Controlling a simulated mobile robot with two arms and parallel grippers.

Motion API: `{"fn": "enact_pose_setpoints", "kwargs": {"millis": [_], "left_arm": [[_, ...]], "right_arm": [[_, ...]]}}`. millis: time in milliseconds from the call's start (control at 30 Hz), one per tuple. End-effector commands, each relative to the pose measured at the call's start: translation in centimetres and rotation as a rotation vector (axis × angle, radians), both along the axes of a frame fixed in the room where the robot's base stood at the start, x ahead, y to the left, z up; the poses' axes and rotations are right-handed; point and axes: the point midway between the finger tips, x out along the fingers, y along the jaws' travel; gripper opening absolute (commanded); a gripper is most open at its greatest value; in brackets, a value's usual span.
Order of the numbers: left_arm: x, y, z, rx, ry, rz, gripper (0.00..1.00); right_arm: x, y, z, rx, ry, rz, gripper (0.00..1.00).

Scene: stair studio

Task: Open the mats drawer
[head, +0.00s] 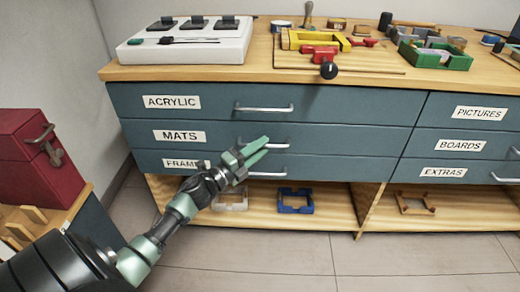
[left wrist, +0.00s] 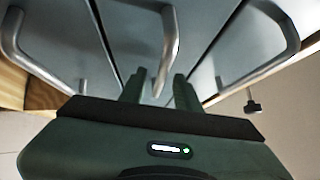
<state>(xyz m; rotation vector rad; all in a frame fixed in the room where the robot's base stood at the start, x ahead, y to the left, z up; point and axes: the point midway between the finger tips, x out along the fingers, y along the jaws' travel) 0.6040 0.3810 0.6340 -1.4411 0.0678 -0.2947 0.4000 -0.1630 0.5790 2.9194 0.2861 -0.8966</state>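The mats drawer (head: 345,138) is the middle blue-grey drawer in the left column, with a white MATS label (head: 180,136). Its front looks flush with its neighbours. Its silver bar handle (head: 281,147) is partly hidden behind my left gripper (head: 260,150). The gripper's green fingers are apart, at the handle. In the left wrist view the handle (left wrist: 168,50) runs down toward the gap between the two fingers (left wrist: 157,88). I cannot tell whether they touch it. My right gripper is not in view.
The acrylic drawer (head: 350,104) is above and the frames drawer (head: 350,168) below, each with a bar handle. A red box (head: 35,150) stands at the left. The wooden top (head: 290,75) holds a white board (head: 190,50) and tools. An open shelf is underneath.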

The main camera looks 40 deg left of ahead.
Motion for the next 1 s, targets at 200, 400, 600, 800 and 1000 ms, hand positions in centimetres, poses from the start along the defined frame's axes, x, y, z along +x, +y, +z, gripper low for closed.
{"fn": "enact_pose_setpoints", "kwargs": {"millis": [200,400,600,800,1000], "left_arm": [[0.02,0.00,-0.02,-0.001,0.001,0.000,0.30],[0.01,-0.01,-0.03,-0.001,0.001,0.000,0.00],[0.01,0.00,-0.05,-0.001,0.001,0.001,0.00],[0.00,-0.01,-0.06,-0.002,0.001,0.000,0.00],[0.00,-0.02,-0.08,-0.002,0.001,0.001,0.00]], "right_arm": [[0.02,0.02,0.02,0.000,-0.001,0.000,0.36],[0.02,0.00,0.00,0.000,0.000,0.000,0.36],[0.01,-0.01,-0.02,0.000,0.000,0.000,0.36],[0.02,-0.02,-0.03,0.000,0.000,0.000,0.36],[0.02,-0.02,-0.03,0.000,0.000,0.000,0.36]]}}
